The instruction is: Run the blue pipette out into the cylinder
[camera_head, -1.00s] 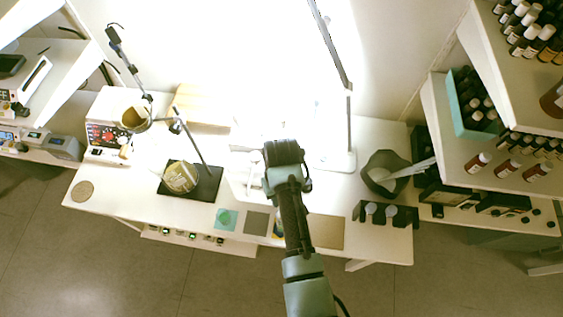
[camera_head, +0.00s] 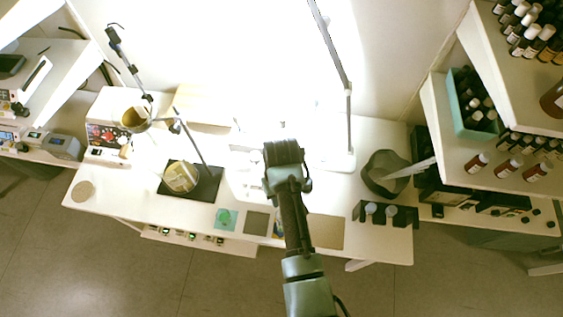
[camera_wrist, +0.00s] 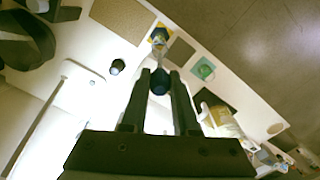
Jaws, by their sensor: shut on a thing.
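My gripper (camera_wrist: 160,84) is shut on the dark blue bulb of the blue pipette (camera_wrist: 159,83) in the wrist view. The pipette's lower part is mostly hidden behind the bulb. Just beyond the bulb, a clear glassy thing with blue at its far end (camera_wrist: 159,38) shows over a yellow card; it may be the cylinder, but I cannot tell for sure. Whether the pipette's tip is inside it is not visible. In the head view my gripper (camera_head: 284,153) is over the middle of the white bench, and it hides the pipette.
A tall lamp stand (camera_head: 338,159) rises to the right, near a dark grey pot (camera_head: 380,183). A black rack (camera_head: 386,214) stands at the right front. A stand with a black base (camera_head: 207,190) is to the left. A small dark-capped item (camera_wrist: 117,66) stands near my fingers.

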